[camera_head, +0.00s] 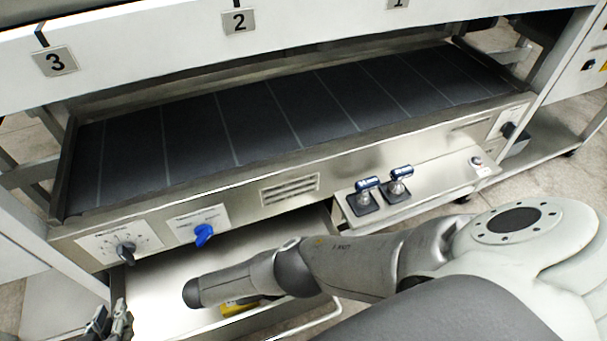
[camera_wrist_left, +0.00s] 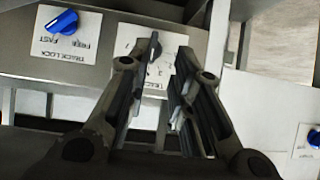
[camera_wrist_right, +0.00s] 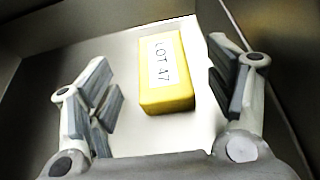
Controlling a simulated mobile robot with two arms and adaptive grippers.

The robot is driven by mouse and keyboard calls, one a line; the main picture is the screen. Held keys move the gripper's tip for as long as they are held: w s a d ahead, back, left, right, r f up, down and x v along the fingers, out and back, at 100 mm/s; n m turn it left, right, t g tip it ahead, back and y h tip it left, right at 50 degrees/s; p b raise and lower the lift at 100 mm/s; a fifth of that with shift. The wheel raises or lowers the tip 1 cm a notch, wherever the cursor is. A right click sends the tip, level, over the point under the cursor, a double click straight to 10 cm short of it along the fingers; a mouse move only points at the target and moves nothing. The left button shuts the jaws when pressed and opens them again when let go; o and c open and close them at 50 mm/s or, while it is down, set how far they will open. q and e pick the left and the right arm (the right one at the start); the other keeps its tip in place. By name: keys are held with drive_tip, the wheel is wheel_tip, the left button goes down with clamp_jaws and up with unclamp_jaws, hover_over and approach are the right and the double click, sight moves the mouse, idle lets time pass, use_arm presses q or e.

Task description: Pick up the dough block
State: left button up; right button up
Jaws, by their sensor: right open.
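The dough block appears to be the yellow block (camera_wrist_right: 170,85) with a white label reading LOT 47. It lies on the pale floor of a metal drawer, and part of it shows in the head view (camera_head: 238,309) below my right arm. My right gripper (camera_wrist_right: 158,62) is open, with one finger on each side of the block and visible gaps to both. In the head view my right arm hides its fingers. My left gripper (camera_head: 110,322) is at the lower left of the head view. In the left wrist view (camera_wrist_left: 157,62) it is open and empty.
The open drawer (camera_head: 160,290) sits under the dark slatted conveyor bed (camera_head: 250,120). The front panel carries a black knob (camera_head: 125,252) and a blue knob (camera_head: 204,234). Two joystick handles stand on a shelf (camera_head: 430,197) to the right. Drawer walls surround the block.

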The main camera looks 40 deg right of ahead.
drive_tip(key=shift+s+d+f, duration=0.1)
drive_tip(key=shift+d, duration=0.2)
drive_tip(key=b+x, duration=0.1)
drive_tip(key=x, duration=0.3)
drive_tip(key=shift+s+d+f, duration=0.1)
drive_tip(key=shift+d+f, duration=0.05)
drive_tip(key=shift+d, duration=0.05)
drive_tip(key=shift+s+d, duration=0.1)
drive_tip(key=shift+d, duration=0.25)
use_arm(q)
drive_tip(key=w+r+t, duration=0.1)
drive_tip(key=w+d+r+t, duration=0.1)
drive_tip(key=r, duration=0.1)
drive_tip(key=shift+w+r+t+h, duration=0.1)
drive_tip(key=shift+w+t+h, duration=0.1)
drive_tip(key=shift+t+h, duration=0.15)
use_arm(e)
drive_tip(key=c, duration=1.3)
